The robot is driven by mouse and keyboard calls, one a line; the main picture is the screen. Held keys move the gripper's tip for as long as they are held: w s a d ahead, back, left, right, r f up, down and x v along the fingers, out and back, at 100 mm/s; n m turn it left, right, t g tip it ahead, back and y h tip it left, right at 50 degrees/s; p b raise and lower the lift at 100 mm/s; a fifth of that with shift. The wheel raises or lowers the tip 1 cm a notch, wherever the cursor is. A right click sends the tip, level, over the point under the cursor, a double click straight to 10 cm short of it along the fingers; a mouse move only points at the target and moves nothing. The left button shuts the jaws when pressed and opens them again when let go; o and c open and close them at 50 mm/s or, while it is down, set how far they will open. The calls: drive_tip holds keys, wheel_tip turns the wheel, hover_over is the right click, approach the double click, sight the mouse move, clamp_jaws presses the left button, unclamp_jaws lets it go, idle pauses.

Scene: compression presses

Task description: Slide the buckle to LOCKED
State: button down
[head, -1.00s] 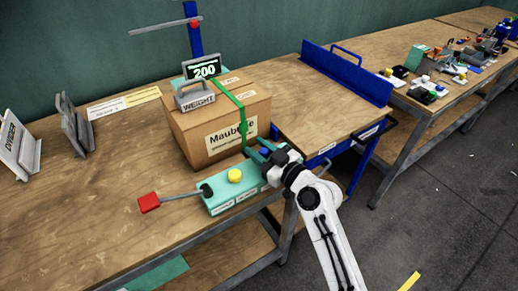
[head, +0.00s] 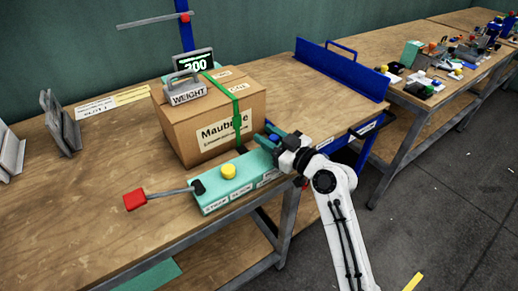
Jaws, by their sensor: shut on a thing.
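A green strap (head: 234,90) runs over the cardboard box (head: 190,142) and down its front, with a small darker green buckle-like block (head: 238,122) on it. My gripper (head: 264,139) is at the box's lower right corner, above the far right end of a teal unit (head: 240,180). Its teal fingers are around a small blue piece (head: 273,138), and it looks shut on it. The fingers partly hide the piece, and I cannot tell how it joins the unit or the strap. No LOCKED mark is readable.
The teal unit carries a yellow button (head: 229,171) and a lever with a red end (head: 135,199). A grey weight (head: 186,92) sits on the box near a display reading 200.

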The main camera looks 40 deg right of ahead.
drive_tip(key=shift+d, duration=0.45)
drive_tip(key=c, duration=0.8)
unclamp_jaws()
drive_tip(key=shift+d, duration=0.15)
drive_tip(key=shift+s, duration=0.1)
drive_tip(key=s, duration=0.3)
drive_tip(key=s+d+b, duration=0.1)
drive_tip(key=s, duration=0.6)
drive_tip(key=shift+s+d+b, duration=0.25)
drive_tip(key=shift+b, duration=0.15)
